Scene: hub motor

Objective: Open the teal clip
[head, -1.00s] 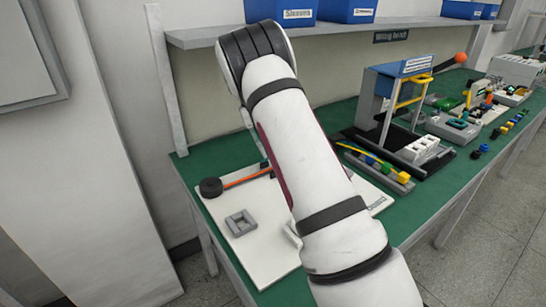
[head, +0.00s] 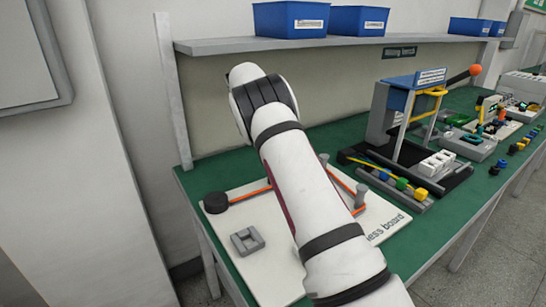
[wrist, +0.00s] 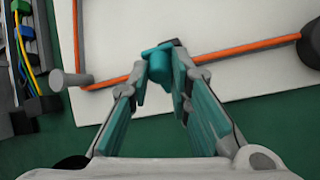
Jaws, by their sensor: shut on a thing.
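In the wrist view the teal clip (wrist: 158,62) sits at the orange cable (wrist: 235,47), over the white board (wrist: 210,20). My gripper (wrist: 162,73) has teal-lined fingers, which are closed in on the clip from both sides. The fingers cover part of the clip, and I cannot tell whether it is open or shut. In the head view my arm hides the clip and my gripper. The cable shows there on both sides of my arm, along the harness board (head: 275,285).
A grey post (wrist: 72,80) stands by the cable's bend, and a black round piece (head: 216,202) is at its other end. A grey square block (head: 247,240) sits on the board. A strip with coloured blocks (head: 400,185) and a blue-topped stand (head: 412,80) are to the right.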

